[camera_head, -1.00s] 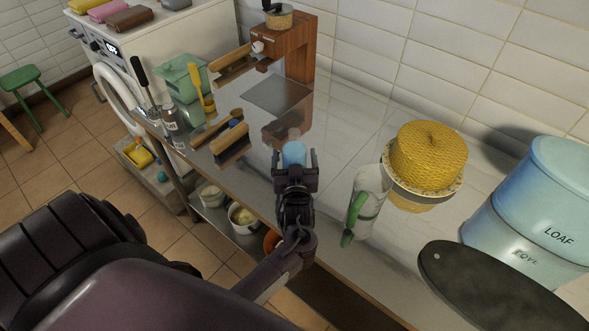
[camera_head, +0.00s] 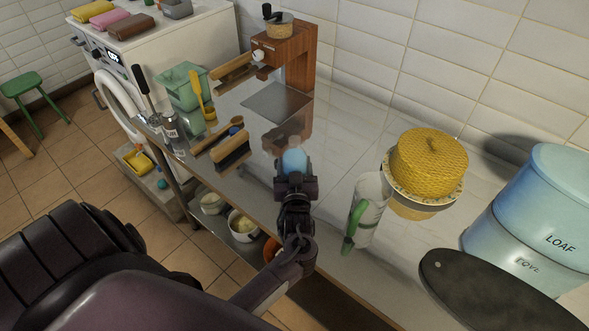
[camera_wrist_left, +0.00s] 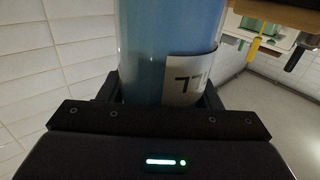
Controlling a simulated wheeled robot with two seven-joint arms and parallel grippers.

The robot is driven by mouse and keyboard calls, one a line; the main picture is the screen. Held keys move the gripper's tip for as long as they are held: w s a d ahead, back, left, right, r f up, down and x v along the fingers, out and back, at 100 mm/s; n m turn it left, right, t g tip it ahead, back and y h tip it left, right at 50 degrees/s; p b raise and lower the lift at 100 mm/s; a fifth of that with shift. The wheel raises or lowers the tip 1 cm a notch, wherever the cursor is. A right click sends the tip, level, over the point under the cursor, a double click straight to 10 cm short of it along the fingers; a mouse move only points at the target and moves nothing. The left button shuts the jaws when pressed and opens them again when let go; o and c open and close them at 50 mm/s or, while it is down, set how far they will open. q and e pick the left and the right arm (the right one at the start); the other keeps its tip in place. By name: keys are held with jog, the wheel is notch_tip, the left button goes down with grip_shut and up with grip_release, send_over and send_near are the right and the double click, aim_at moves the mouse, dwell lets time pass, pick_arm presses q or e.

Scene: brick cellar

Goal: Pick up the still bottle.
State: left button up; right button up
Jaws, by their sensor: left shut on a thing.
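The bottle (camera_head: 294,161) shows as a blue rounded shape at the tip of my left gripper (camera_head: 294,172) in the head view, over the metal worktop. In the left wrist view the blue bottle (camera_wrist_left: 150,50) stands between the jaws. A white label with dark, partly hidden letters is on its side, so I cannot read the full word. My left gripper is shut on it. The gripper hides its lower part in the wrist view, and I cannot tell whether it touches the worktop. My right gripper is not in view.
Further right are a dark board (camera_head: 490,285) and a blue LOAF bin (camera_head: 545,195).

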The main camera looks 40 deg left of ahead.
pick_arm(q)
notch_tip(320, 180, up, 20)
jog(key=b, duration=0.2)
jog(key=w+d+f+m+t+h, duration=0.1)
jog(key=d+f+m+h, duration=0.3)
jog(key=f, duration=0.5)
jog(key=w+d+f+m+t+h+b, duration=0.1)
jog(key=w+d+f+m+h, duration=0.3)
jog(key=f+h, duration=0.5)
jog(key=shift+d+f+m+t+b, duration=0.3)
jog(key=shift+d+m+t, duration=0.3)
jog(key=shift+d, duration=0.65)
jog(key=shift+s+r+m, duration=0.1)
jog(key=shift+r+m, duration=0.05)
jog(key=shift+m, duration=0.15)
jog(key=shift+a+f+m+g+y, duration=0.15)
jog(key=shift+m+g, duration=0.1)
jog(key=shift+m, duration=0.9)
jog(key=shift+a+m+g+y, duration=0.1)
jog(key=shift+m+g+y, duration=0.15)
jog(key=shift+m, duration=0.85)
jog(key=shift+a+f+m+g+y, duration=0.1)
jog(key=shift+m+g, duration=0.2)
jog(key=shift+m, duration=0.85)
jog(key=shift+a+r, duration=0.1)
jog(key=shift+r, duration=0.1)
